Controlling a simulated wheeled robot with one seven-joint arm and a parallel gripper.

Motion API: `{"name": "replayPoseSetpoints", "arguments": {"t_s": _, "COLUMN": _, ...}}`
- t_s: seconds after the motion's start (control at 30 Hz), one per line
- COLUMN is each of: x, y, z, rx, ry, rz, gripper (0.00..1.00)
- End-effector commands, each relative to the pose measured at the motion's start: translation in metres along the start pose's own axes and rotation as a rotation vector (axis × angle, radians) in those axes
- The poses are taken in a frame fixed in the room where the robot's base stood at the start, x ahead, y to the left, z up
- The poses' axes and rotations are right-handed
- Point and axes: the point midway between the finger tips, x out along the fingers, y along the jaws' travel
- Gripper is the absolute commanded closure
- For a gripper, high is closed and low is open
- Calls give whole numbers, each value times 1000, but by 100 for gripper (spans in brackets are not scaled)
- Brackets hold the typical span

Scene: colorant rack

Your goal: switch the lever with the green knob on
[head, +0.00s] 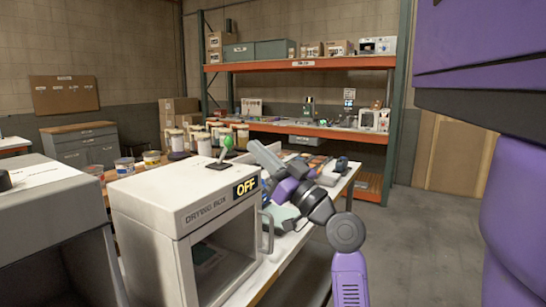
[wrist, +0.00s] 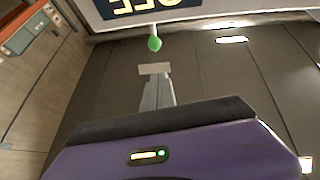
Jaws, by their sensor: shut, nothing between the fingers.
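The lever with the green knob (head: 227,143) stands on a small dark base on top of the white drying box (head: 185,195), tilted slightly to the right. A sign on the box front (head: 246,186) reads "OFF". My gripper (head: 254,147) is shut and empty, just right of the knob, at about its height in the picture. In the wrist view the green knob (wrist: 155,43) shows just beyond my shut fingertips (wrist: 154,69), with a visible gap. The sign (wrist: 140,6) shows upside down and cut off at the top edge.
Several jars (head: 222,137) stand on the table behind the box. A grey box (head: 50,215) stands close on the left. Shelves (head: 300,64) with cartons rise at the back. The floor (head: 420,230) is clear at right.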

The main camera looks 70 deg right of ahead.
Motion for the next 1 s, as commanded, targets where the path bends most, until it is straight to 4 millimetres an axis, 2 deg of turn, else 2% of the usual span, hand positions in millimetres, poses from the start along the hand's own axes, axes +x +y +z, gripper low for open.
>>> {"name": "replayPoseSetpoints", "arguments": {"t_s": 0.03, "x": 12, "y": 0, "z": -4, "rx": 2, "ry": 1, "rz": -2, "gripper": 100}}
{"name": "replayPoseSetpoints", "arguments": {"t_s": 0.1, "x": 25, "y": -1, "z": -3, "rx": 1, "ry": 0, "rz": -2, "gripper": 100}}
{"name": "replayPoseSetpoints", "arguments": {"t_s": 0.2, "x": 33, "y": 0, "z": 13, "rx": 3, "ry": -2, "rz": -1, "gripper": 100}}
{"name": "replayPoseSetpoints", "arguments": {"t_s": 0.33, "x": 42, "y": 0, "z": 23, "rx": 2, "ry": -1, "rz": -1, "gripper": 100}}
{"name": "replayPoseSetpoints", "arguments": {"t_s": 0.57, "x": 47, "y": 0, "z": 28, "rx": 0, "ry": 0, "rz": 0, "gripper": 100}}
{"name": "replayPoseSetpoints", "arguments": {"t_s": 1.0, "x": 49, "y": 0, "z": 25, "rx": -1, "ry": -15, "rz": -1, "gripper": 100}}
